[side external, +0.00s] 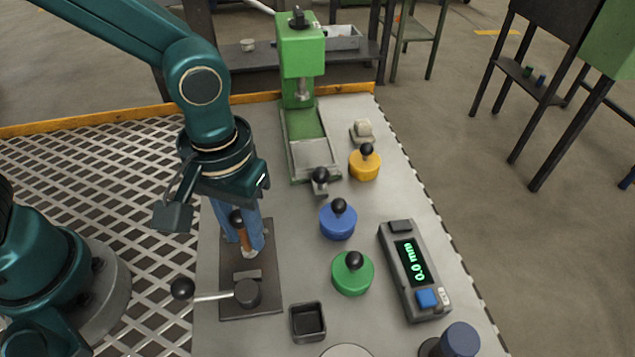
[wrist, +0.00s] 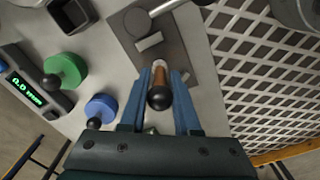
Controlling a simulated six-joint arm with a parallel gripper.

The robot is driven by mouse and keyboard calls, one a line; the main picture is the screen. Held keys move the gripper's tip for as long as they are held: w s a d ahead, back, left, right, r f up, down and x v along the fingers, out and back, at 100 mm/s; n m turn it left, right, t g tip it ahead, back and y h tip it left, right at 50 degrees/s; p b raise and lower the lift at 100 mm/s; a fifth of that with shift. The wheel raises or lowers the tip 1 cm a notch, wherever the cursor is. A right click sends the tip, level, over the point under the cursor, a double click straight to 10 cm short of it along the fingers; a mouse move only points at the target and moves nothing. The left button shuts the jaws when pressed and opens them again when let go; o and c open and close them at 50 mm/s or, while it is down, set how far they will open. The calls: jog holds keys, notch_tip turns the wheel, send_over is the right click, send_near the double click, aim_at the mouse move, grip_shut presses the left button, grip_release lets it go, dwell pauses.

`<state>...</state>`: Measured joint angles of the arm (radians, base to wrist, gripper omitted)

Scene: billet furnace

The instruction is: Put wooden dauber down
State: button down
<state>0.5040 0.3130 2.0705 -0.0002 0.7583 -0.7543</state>
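The wooden dauber (side external: 245,237) has a brown handle, a black ball end and a pale tip. It stands roughly upright, a little tilted, between the blue fingers of my gripper (side external: 242,240). In the wrist view the dauber (wrist: 159,80) fills the gap between the fingertips of my gripper (wrist: 161,82), which look shut on its handle. The pale tip is over a dark base plate (side external: 265,235); I cannot tell whether it touches the plate.
On the plate is a round hub (side external: 247,293) with a black-knobbed lever (side external: 182,288). Nearby are a black square tray (side external: 308,321), green (side external: 352,275), blue (side external: 338,223) and yellow (side external: 364,168) knobbed discs, a gauge reading 0.0 mm (side external: 413,270) and a green press (side external: 302,60).

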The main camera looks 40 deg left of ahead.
jog(key=shift+r, duration=0.15)
jog(key=shift+w+r, duration=0.1)
jog(key=shift+r, duration=0.45)
jog(key=r, duration=0.1)
jog(key=a+r, duration=0.1)
jog(key=r, duration=0.1)
jog(key=shift+r, duration=0.2)
jog(key=w+a+r, duration=0.1)
jog(key=a+r, duration=0.5)
jog(key=a, duration=0.4)
jog(key=m, duration=1.5)
send_over(307, 325)
notch_tip(307, 325, down, 7)
jog(key=shift+r, duration=0.1)
jog(key=shift+f, duration=2.05)
